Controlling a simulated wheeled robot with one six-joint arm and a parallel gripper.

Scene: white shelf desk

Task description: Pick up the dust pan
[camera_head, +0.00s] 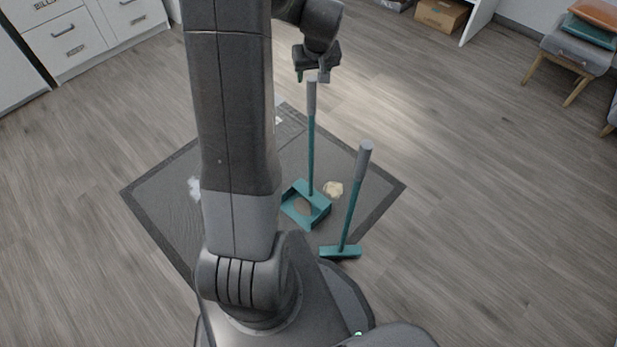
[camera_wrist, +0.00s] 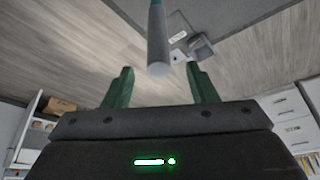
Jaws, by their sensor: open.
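The dust pan (camera_head: 306,207) is teal and stands on the dark mat with its long handle upright, topped by a grey grip (camera_head: 311,98). My gripper (camera_head: 312,76) is open and empty, at the top end of that handle. In the wrist view, the grey handle end (camera_wrist: 158,52) shows in the gap between the two green fingers of my gripper (camera_wrist: 160,70), apart from both. How deep it sits between them I cannot tell.
A teal broom (camera_head: 340,252) with a grey grip stands right of the dust pan, leaning slightly. A cream crumpled scrap (camera_head: 334,189) lies between them on the mat (camera_head: 150,192). White drawers (camera_head: 80,35) stand back left; a cushioned stool (camera_head: 580,52) stands back right. The floor at right is clear.

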